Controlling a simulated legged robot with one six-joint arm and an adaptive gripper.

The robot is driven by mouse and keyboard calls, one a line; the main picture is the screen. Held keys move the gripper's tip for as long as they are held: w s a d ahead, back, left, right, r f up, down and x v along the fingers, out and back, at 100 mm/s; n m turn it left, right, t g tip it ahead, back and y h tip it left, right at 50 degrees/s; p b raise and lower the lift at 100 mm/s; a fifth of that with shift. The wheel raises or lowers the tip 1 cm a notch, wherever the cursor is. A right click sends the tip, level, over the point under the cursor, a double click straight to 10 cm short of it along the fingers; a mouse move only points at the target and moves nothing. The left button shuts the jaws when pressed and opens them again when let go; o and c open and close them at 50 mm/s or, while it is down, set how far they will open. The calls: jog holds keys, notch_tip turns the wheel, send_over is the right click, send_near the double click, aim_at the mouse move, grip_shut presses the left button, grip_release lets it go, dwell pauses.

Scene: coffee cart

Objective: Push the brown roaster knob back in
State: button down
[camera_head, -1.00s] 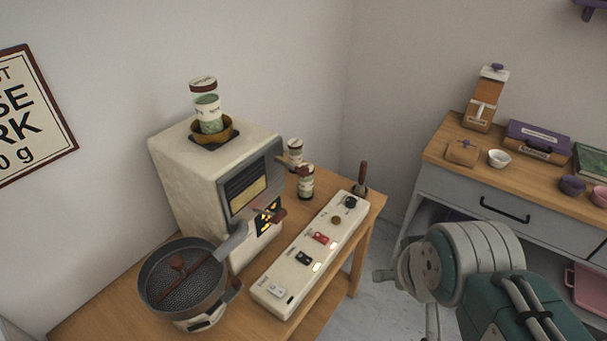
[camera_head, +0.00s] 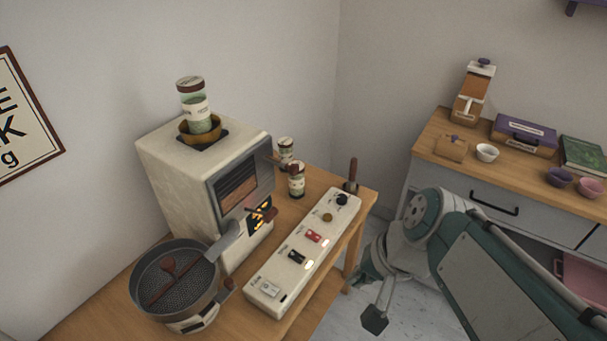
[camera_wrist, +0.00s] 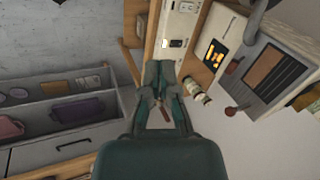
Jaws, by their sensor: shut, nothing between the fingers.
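The pale roaster (camera_head: 185,168) stands on the wooden cart with its dark window facing right. A brown knob (camera_head: 293,168) sticks out on a short stem from the upper right of its front, over the jars. A brown-handled lever (camera_head: 262,214) sits lower, by the glowing panel. In the wrist view the roaster (camera_wrist: 262,58) is at the upper right, with a brown knob (camera_wrist: 231,111) at its edge. My gripper (camera_head: 375,318) hangs low to the right of the cart, apart from the knob. In the wrist view my gripper (camera_wrist: 163,68) is shut and empty.
A white switch panel (camera_head: 300,262) lies along the cart's front edge. Two jars (camera_head: 297,182) stand behind it. A pan (camera_head: 178,284) is at the left. A grey cabinet (camera_head: 455,188) with boxes and cups is at the right. Floor shows between cart and cabinet.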

aim_at(297, 172)
jog(key=w+a+m+y, duration=0.3)
jog(key=w+m+y, duration=0.5)
jog(key=m, duration=0.2)
jog(key=w+d+f+m+t+y, duration=0.1)
jog(key=w+d+m+t, duration=0.6)
jog(key=w+m+t, duration=0.2)
jog(key=shift+w+d+f+m, duration=0.2)
jog(key=shift+w+m, duration=0.55)
jog(key=shift+m, duration=0.45)
jog(key=shift+a, duration=0.15)
jog(key=x, duration=1.4)
jog(key=shift+r, duration=0.15)
jog(key=shift+a, duration=0.1)
